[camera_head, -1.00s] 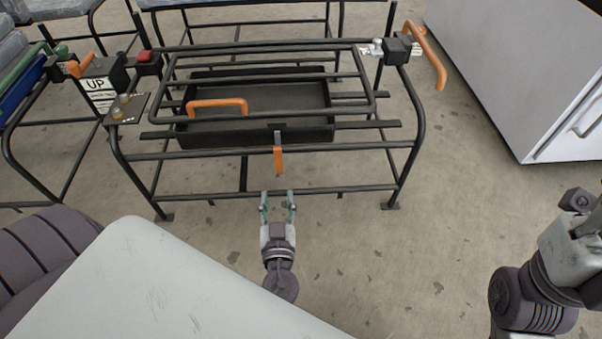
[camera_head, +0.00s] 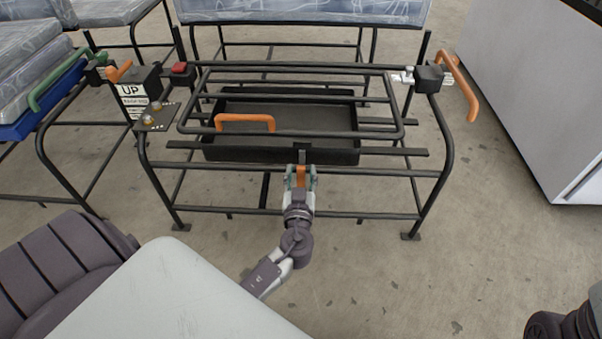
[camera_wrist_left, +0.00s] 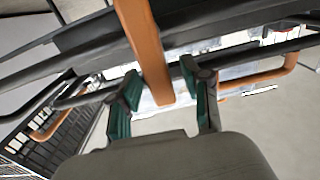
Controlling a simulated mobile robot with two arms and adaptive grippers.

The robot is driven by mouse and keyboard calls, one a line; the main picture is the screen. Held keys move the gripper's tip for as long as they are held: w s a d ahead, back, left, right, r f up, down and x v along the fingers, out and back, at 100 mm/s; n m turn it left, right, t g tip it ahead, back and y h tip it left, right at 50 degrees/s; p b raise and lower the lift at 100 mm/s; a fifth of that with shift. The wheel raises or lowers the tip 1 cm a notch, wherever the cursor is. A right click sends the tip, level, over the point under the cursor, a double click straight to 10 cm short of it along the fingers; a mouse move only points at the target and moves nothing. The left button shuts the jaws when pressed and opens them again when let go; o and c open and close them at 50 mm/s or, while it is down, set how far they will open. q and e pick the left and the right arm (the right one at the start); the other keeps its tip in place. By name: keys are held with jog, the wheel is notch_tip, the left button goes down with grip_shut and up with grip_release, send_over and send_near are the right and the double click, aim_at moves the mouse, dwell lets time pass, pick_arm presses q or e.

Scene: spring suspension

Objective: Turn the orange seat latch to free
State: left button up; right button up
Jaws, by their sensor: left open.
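The orange seat latch (camera_head: 301,175) hangs at the middle of the front rail of the black seat frame (camera_head: 230,168). My left gripper (camera_head: 301,180) is at the latch, its fingers on either side of it. In the left wrist view the latch (camera_wrist_left: 145,50) comes down between the two green-padded fingers of the open gripper (camera_wrist_left: 158,92). Gaps show between the latch and the pads. In the head view the gripper hides the latch's lower part. My right gripper is out of view; only part of that arm shows at the lower right.
A black tray (camera_head: 225,148) sits in the frame, with an orange handle (camera_head: 245,118) above it. Another orange handle (camera_head: 459,85) stands at the right corner. A red button (camera_head: 180,69) and an UP label (camera_head: 131,92) are at left. A white cabinet (camera_head: 530,90) stands at right.

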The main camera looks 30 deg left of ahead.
pick_arm(q)
jog(key=shift+w, duration=0.1)
grip_shut()
